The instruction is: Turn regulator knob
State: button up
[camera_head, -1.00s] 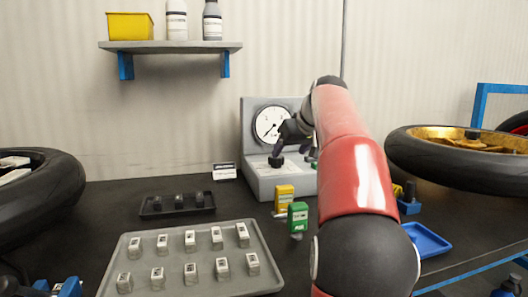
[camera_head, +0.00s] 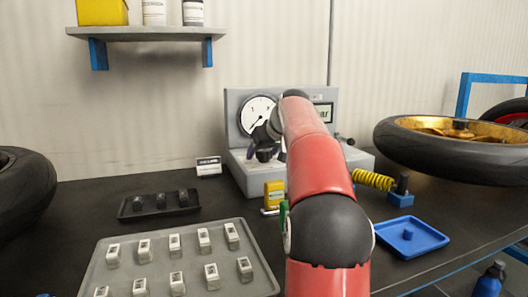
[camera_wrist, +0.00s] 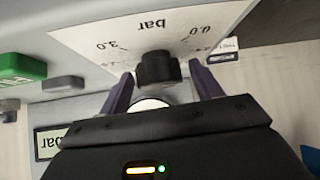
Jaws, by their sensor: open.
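The black regulator knob (camera_wrist: 158,68) sits on a white dial plate marked 0.0, 3.0 and bar, upside down in the wrist view. My gripper (camera_wrist: 160,74) is open, with one finger on either side of the knob. A gap shows between the fingers and the knob. In the head view the knob (camera_head: 264,155) is partly visible on the grey test unit (camera_head: 240,172), below a round gauge (camera_head: 257,114). My gripper (camera_head: 271,142) is over the unit, largely hidden by my arm. A digital display (camera_head: 323,113) reading bar is right of the gauge.
A yellow device (camera_head: 274,194) stands before the unit, with a green one (camera_head: 284,216) mostly behind my arm. A black tray (camera_head: 130,208), a grey tray (camera_head: 85,284) of small blocks and a white card (camera_head: 208,167) lie left. A blue tray (camera_head: 440,240) and a wheel (camera_head: 450,147) are right.

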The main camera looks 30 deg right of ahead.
jog(key=c, duration=1)
jog(key=shift+a+m, duration=0.1)
jog(key=shift+m, duration=0.2)
jog(key=shift+a+r+m+g+h+p, duration=0.15)
jog(key=shift+m+g+h+p, duration=0.15)
jog(key=shift+m+h+p, duration=0.6)
jog(key=m+g+h, duration=0.1)
jog(key=m+h, duration=0.1)
jog(key=m, duration=0.1)
jog(key=m+g+h+p, duration=0.1)
jog(key=m, duration=0.2)
jog(key=shift+w+h, duration=0.1)
jog(key=shift+h, duration=0.3)
jog(key=shift+m+g+h, duration=0.9)
jog(key=shift+m+g, duration=0.7)
jog(key=shift+m, duration=0.5)
